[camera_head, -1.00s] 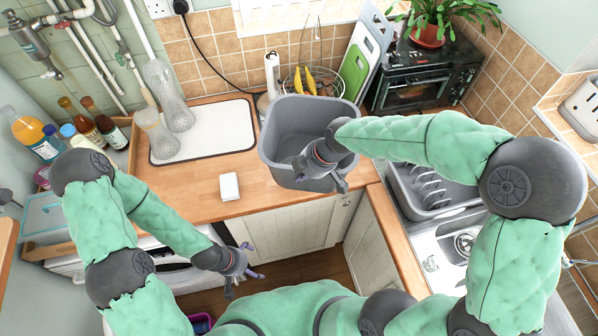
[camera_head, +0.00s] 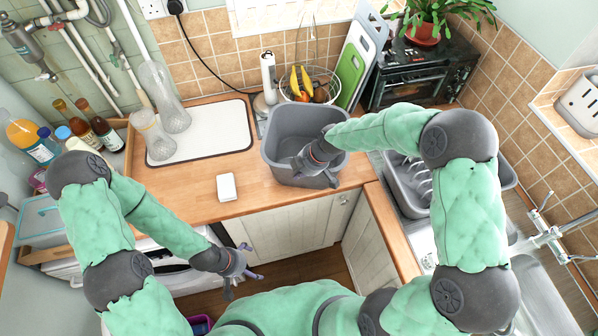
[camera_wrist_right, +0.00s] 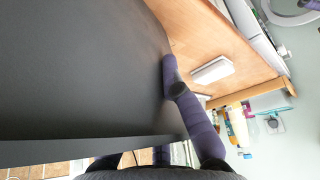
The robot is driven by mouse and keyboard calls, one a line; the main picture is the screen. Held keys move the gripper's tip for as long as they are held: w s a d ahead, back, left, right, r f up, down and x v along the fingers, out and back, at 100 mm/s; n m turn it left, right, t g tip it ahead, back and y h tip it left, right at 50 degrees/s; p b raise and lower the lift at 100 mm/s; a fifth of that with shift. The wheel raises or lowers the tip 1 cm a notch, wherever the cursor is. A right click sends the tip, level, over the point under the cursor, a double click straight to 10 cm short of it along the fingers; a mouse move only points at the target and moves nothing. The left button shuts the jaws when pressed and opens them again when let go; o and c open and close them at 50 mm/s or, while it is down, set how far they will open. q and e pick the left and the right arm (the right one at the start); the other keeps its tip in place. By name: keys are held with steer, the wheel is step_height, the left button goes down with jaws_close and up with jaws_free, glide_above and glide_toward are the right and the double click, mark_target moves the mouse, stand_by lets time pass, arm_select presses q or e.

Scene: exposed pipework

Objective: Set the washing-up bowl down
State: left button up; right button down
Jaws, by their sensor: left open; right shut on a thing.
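The grey washing-up bowl (camera_head: 283,150) is upright at the middle of the wooden counter (camera_head: 190,190), near its front edge. I cannot tell whether its base touches the counter. My right gripper (camera_head: 318,172) is shut on the bowl's right front rim; its forearm hides part of the bowl's right side. In the right wrist view the bowl's dark wall (camera_wrist_right: 80,75) fills the left, with a purple-wrapped finger (camera_wrist_right: 180,90) against it. My left gripper (camera_head: 248,266) is open and empty, low in front of the counter.
A white block (camera_head: 226,187) lies left of the bowl. A white drainer mat (camera_head: 215,135) with glass jars is behind it. A fruit basket (camera_head: 308,88) and paper-roll holder (camera_head: 268,78) stand behind the bowl. A grey dish rack (camera_head: 412,190) and the sink are to the right.

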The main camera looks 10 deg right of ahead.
steer(key=shift+r, duration=0.1)
steer(key=c, duration=1.8)
jaws_free()
steer(key=shift+f, duration=0.25)
steer(key=shift+c, duration=0.2)
steer(key=o, duration=0.4)
steer(key=shift+o, duration=0.2)
steer(key=shift+r, duration=0.1)
steer(key=shift+r, duration=0.45)
steer(key=v, duration=1.1)
steer(key=shift+s+d+r, duration=0.1)
steer(key=shift+s+r, duration=0.05)
steer(key=shift+s, duration=0.05)
